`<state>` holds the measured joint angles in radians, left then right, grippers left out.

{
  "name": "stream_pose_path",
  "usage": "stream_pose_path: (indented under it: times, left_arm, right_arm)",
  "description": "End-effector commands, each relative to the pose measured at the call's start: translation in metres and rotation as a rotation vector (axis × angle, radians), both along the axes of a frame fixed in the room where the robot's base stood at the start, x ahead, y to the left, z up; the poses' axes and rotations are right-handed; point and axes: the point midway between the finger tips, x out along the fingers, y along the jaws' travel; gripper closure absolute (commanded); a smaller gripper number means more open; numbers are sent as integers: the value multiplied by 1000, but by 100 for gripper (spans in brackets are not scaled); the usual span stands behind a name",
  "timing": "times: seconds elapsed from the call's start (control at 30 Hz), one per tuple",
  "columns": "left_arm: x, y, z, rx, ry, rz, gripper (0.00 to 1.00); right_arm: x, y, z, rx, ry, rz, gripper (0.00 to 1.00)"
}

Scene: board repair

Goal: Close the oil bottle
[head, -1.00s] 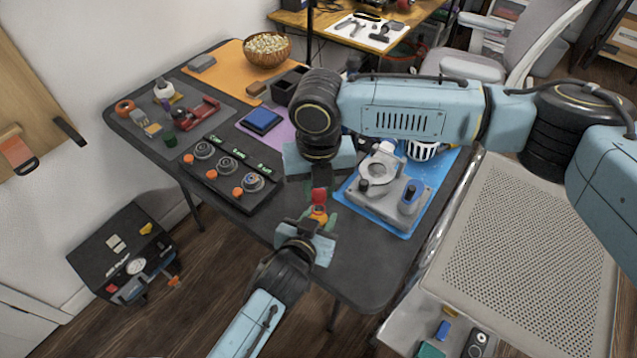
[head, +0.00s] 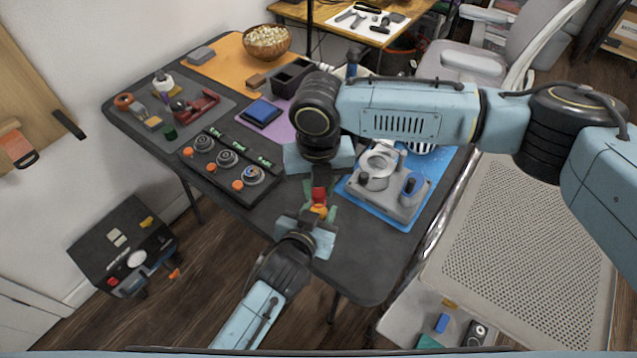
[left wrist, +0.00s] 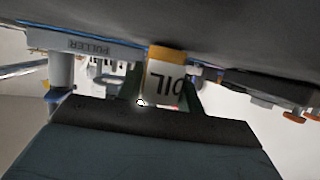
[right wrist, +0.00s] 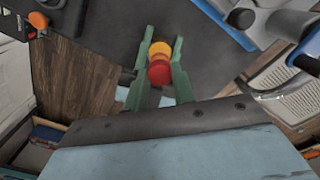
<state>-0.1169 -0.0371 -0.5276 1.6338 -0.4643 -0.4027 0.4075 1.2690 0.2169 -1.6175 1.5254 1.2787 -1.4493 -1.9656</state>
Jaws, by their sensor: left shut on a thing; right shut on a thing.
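The oil bottle (left wrist: 162,85) has a white label reading OIL and an orange band, and it appears upside down in the left wrist view. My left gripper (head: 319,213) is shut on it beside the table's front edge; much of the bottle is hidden. My right gripper (head: 319,190) points down just above and is shut on a red cap (right wrist: 160,73). The red cap is in line with the orange part (right wrist: 160,49) of the bottle. They look very close or touching; I cannot tell whether the cap is seated.
The dark table (head: 345,275) lies under and behind the grippers. A grey fixture (head: 385,190) on a blue mat stands to the right. A black panel with knobs (head: 228,168) lies to the left. A perforated bench (head: 520,230) is at the right.

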Motion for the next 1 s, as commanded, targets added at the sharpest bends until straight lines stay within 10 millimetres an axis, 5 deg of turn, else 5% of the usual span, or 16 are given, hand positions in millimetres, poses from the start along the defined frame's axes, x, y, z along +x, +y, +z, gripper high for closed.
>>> stream_pose_path:
  times: [0.77,1.0]
  left_arm:
    - [0,0,-1,1,2,0,100]
    - [0,0,-1,1,2,0,100]
  right_arm:
    - [0,0,-11,1,0,-4,96]
    - [-1,0,-12,3,2,-270,96]
